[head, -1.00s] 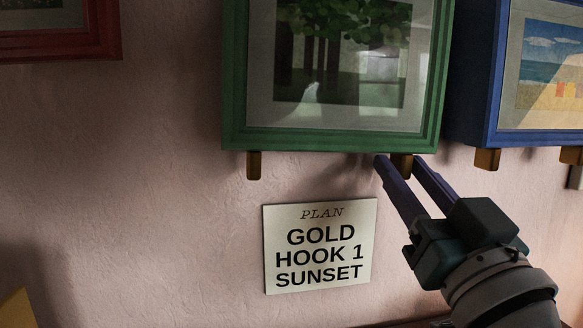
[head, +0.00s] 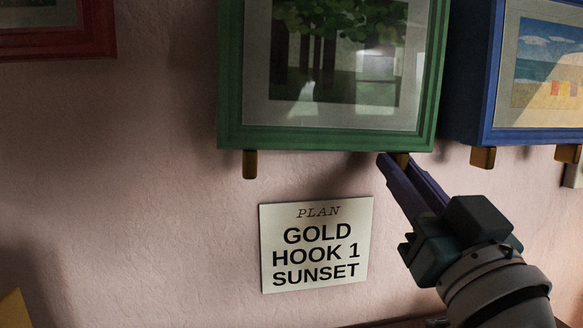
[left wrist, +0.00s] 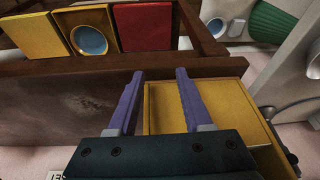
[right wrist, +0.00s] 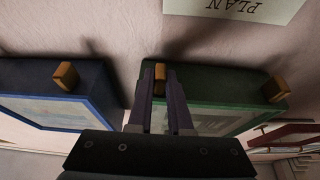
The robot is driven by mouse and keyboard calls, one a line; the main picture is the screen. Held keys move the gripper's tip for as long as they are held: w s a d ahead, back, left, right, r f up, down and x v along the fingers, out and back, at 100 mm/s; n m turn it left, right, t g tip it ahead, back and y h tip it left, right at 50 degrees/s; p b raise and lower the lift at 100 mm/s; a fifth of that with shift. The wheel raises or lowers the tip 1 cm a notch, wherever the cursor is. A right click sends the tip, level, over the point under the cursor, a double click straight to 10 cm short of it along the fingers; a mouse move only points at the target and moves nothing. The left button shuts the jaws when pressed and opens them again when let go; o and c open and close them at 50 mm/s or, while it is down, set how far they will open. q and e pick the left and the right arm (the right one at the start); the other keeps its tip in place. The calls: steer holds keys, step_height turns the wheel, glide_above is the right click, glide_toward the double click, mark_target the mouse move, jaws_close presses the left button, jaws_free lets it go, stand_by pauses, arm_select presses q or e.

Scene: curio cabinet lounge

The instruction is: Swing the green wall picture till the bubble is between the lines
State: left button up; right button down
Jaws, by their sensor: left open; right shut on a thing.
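The green wall picture (head: 330,138) hangs in the upper middle of the head view, its top cut off; it shows dark trees. Two brown tabs stick out below it, a left one (head: 250,164) and a right one (head: 402,158). My right gripper (head: 397,163) is shut on the right tab; in the right wrist view that tab (right wrist: 159,73) sits between the fingertips. No bubble or lines show in any view. My left gripper (left wrist: 160,74) is open and empty, away from the picture, above dark wooden furniture.
A blue-framed beach picture (head: 470,125) hangs close to the right, with its own tabs. A red frame (head: 100,40) is at upper left. A card (head: 316,281) reading "PLAN GOLD HOOK 1 SUNSET" is on the wall below. A yellow box-like surface (left wrist: 200,105) lies under my left gripper.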

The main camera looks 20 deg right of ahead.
stand_by(0.6)
steer(key=shift+d+r+p, duration=0.1)
steer(key=shift+r+p, duration=0.1)
steer(key=shift+p, duration=0.55)
steer(key=shift+f, duration=0.1)
steer(key=c, duration=0.8)
jaws_free()
steer(key=shift+c, duration=0.2)
steer(key=b+v, duration=0.1)
steer(key=v, duration=0.9)
steer(key=shift+d, duration=0.1)
